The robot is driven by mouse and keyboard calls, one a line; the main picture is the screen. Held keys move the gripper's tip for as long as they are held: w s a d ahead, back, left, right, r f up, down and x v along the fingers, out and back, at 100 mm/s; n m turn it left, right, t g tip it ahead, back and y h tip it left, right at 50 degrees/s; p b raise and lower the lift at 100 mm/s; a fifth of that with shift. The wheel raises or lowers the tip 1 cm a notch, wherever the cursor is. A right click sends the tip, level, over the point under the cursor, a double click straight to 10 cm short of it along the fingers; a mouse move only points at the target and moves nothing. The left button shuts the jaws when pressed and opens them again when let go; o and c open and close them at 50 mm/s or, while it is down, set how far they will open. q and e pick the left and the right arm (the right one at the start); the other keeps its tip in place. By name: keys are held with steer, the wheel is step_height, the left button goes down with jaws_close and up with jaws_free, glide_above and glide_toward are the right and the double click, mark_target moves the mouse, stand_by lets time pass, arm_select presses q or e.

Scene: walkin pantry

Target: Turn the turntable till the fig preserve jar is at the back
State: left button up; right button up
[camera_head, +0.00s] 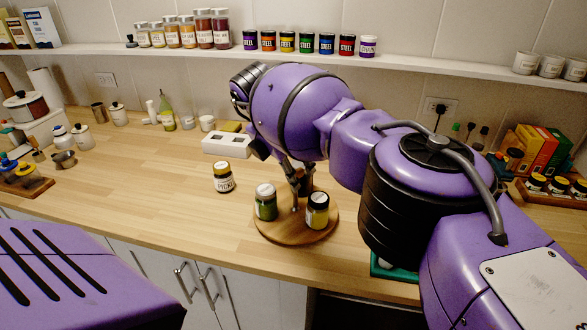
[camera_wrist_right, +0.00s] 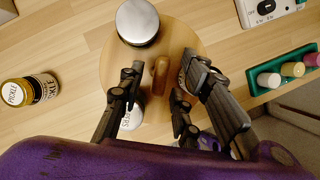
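The round wooden turntable (camera_head: 290,237) stands on the counter and also shows in the right wrist view (camera_wrist_right: 112,72). I cannot tell which is the fig preserve jar. My right gripper (camera_head: 297,182) is open over the turntable, its fingers (camera_wrist_right: 161,82) either side of an upright wooden knob (camera_wrist_right: 160,76). My left gripper is out of view.
Shelf jars line the back wall. The counter left of the pickle jar is mostly clear.

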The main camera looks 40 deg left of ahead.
steer(key=v, duration=1.2)
stand_by(0.4)
